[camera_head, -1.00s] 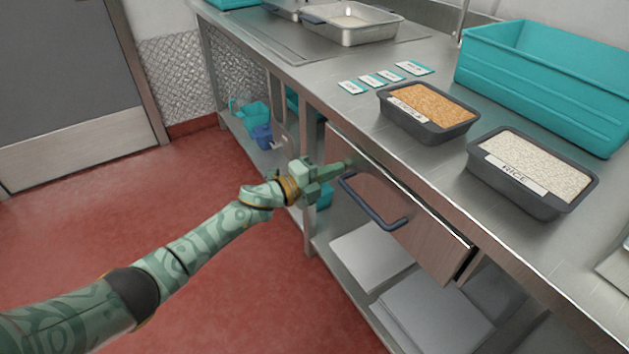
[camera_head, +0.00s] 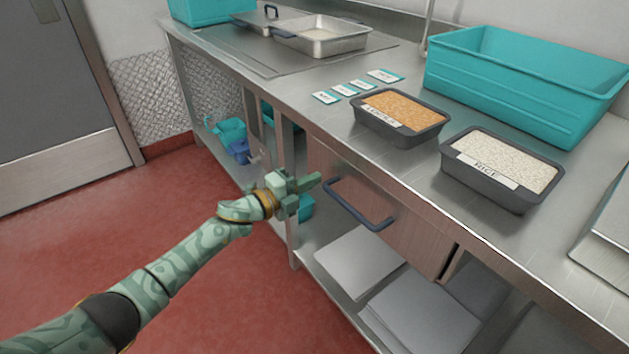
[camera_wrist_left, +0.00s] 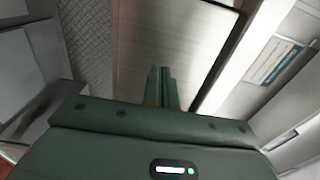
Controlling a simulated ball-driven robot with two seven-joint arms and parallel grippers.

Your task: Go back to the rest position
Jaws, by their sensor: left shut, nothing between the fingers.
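My left gripper (camera_head: 312,184) reaches in from the left and is shut and empty. It is in front of the counter, near the left end of the wooden drawer front (camera_head: 400,232) and left of the drawer's dark blue handle (camera_head: 357,204). I see no contact with the handle. In the left wrist view the shut fingers (camera_wrist_left: 162,88) point toward the wooden panel (camera_wrist_left: 165,45). My right gripper is not in view.
The steel counter (camera_head: 400,176) holds an orange-grain bin (camera_head: 402,107), a rice bin (camera_head: 507,165), a teal crate (camera_head: 515,95), several labels and a metal pan (camera_head: 325,42). Flat slabs (camera_head: 357,262) lie on the lower shelf. Red floor (camera_head: 200,290) is open at left.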

